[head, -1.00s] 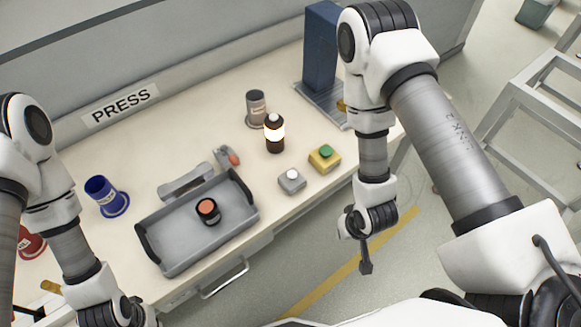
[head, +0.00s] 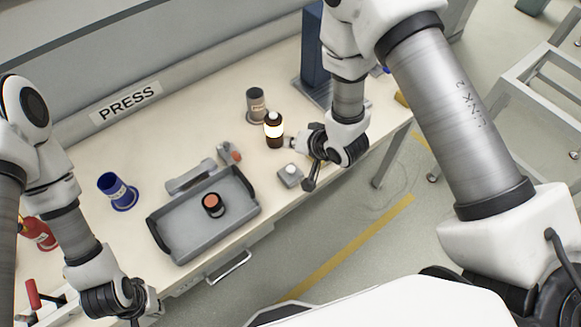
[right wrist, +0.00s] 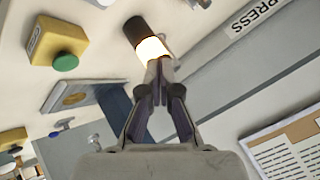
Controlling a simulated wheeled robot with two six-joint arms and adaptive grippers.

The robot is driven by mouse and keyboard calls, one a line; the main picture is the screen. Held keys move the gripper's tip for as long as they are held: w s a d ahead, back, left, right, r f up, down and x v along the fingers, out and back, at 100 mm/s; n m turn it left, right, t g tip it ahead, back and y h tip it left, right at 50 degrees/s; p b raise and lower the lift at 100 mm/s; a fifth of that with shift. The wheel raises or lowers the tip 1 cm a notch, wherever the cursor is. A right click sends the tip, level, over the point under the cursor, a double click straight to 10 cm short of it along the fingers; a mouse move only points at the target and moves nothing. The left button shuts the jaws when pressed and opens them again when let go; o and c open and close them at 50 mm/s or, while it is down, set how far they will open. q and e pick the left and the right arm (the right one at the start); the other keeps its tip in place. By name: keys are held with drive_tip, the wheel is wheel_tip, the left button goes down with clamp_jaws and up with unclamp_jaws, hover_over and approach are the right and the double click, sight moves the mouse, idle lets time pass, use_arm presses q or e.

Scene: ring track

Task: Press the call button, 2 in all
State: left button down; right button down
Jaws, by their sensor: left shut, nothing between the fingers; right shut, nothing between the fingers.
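A small grey box with a white button (head: 290,175) sits near the bench's front edge. A yellow box (right wrist: 50,38) with a green button (right wrist: 66,62) shows in the right wrist view; in the head view my right arm mostly hides it. I cannot tell by a label which is the call button. My right gripper (head: 309,186) is shut and empty, just right of the grey box; I cannot tell whether it touches. Its closed fingers also show in the right wrist view (right wrist: 163,72). My left gripper (head: 150,310) is shut and empty at the bottom left, in front of the bench.
A dark bottle-like lamp with a glowing band (head: 274,130) stands behind the grey box, near a grey cup (head: 256,104). A grey tray (head: 182,245) holds a dark round item with an orange top. A blue cup (head: 118,190) stands left. A blue post (head: 314,60) stands at the back right.

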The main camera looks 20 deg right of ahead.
sight(293, 169)
wheel_tip(293, 169, down, 8)
drive_tip(key=b, duration=0.5)
drive_tip(key=shift+r+b, duration=0.25)
drive_tip(key=shift+b, duration=0.15)
drive_tip(key=shift+f, duration=0.4)
drive_tip(key=shift+f+b, duration=0.15)
drive_tip(key=shift+b, duration=0.15)
drive_tip(key=shift+f, duration=0.3)
drive_tip(key=shift+f+b, duration=0.55)
drive_tip(key=shift+f, duration=0.05)
idle(0.7)
drive_tip(key=shift+r, duration=0.1)
drive_tip(key=shift+r+p, duration=0.9)
drive_tip(key=shift+r, duration=0.1)
